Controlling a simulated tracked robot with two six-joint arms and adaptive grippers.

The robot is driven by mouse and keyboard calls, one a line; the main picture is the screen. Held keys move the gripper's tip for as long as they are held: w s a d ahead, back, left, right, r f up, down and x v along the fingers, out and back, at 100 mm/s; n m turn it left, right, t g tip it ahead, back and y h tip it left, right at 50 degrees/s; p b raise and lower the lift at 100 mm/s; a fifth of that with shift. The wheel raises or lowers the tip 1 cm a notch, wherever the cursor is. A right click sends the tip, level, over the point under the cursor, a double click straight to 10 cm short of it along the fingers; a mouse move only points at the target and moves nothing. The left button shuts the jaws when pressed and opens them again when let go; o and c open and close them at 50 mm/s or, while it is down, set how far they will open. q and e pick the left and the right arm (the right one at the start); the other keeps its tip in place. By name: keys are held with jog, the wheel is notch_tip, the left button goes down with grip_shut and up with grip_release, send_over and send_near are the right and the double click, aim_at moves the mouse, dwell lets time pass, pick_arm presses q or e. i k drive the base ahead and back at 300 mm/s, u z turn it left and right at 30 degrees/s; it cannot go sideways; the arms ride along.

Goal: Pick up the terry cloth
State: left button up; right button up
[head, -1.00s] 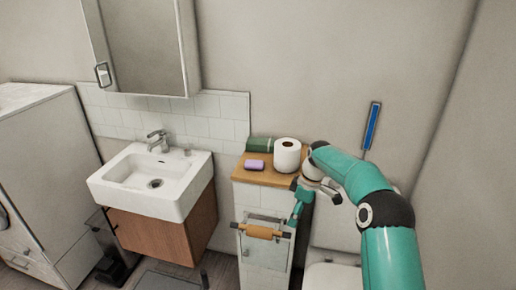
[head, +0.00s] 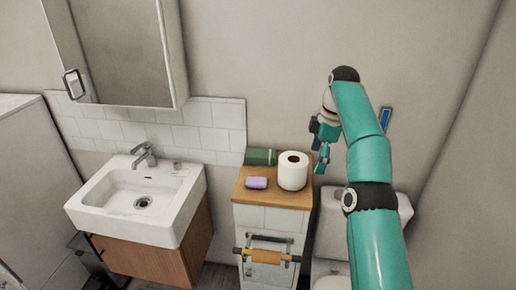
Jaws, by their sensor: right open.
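Nothing in the head view is plainly a terry cloth. A dark green item (head: 261,157), possibly a rolled cloth, lies at the back of the narrow wooden-topped cabinet (head: 268,200). A small purple block (head: 257,183), like soap, lies in front of it. My right gripper (head: 321,166) is open and empty, pointing down. It appears to the right of the white toilet roll (head: 293,171), apart from it. My left gripper is out of view.
An orange-brown bar (head: 267,256) is mounted on the cabinet front. The white sink (head: 141,200) stands to the left, below a mirror cabinet (head: 117,50). A toilet (head: 330,230) is to the right, partly behind my arm. A blue item (head: 385,120) is by the wall.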

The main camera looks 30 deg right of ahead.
aim_at(261, 157)
jog(key=i, duration=0.95)
jog(key=u, duration=0.05)
